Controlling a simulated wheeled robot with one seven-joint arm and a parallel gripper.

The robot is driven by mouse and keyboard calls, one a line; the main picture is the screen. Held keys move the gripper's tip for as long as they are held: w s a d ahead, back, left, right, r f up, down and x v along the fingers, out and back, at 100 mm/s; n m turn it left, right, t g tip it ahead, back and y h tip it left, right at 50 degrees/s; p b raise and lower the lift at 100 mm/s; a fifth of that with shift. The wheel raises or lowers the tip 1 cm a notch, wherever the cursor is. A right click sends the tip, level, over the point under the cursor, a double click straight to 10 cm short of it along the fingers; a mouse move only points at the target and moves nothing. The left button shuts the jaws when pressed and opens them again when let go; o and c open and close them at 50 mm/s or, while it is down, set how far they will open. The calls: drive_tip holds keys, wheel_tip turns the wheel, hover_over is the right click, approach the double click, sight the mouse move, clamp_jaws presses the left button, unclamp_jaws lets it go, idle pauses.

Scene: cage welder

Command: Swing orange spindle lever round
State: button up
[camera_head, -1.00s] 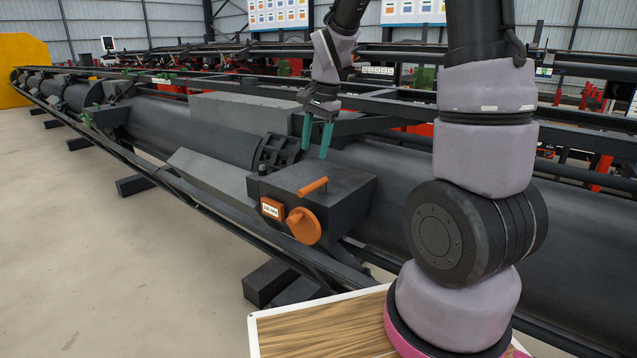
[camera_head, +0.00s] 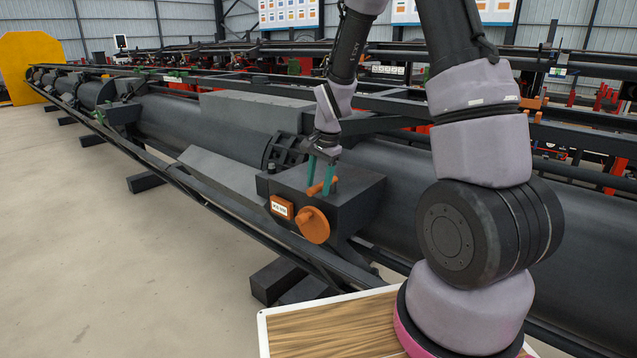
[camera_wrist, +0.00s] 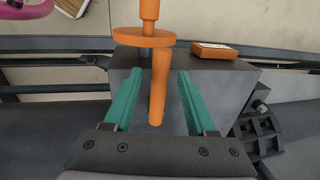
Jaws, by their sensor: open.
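The orange spindle lever (camera_head: 319,187) sticks up from the dark grey box (camera_head: 345,205), above and behind the round orange knob (camera_head: 313,225) on its front. My gripper (camera_head: 321,190) points down at the lever with its teal fingers open. In the wrist view the lever (camera_wrist: 159,88) stands between the two spread fingers of my gripper (camera_wrist: 158,95), with a gap visible on both sides. The orange knob (camera_wrist: 142,40) shows edge-on beyond the lever. No grip on the lever shows.
An orange box with a white label (camera_head: 282,207) sits on the same front, left of the knob. A long dark pipe (camera_head: 200,125) runs behind it. A wood-topped surface (camera_head: 335,330) lies in front. Open floor (camera_head: 90,260) spreads at left.

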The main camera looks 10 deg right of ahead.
clamp_jaws()
idle(1.4)
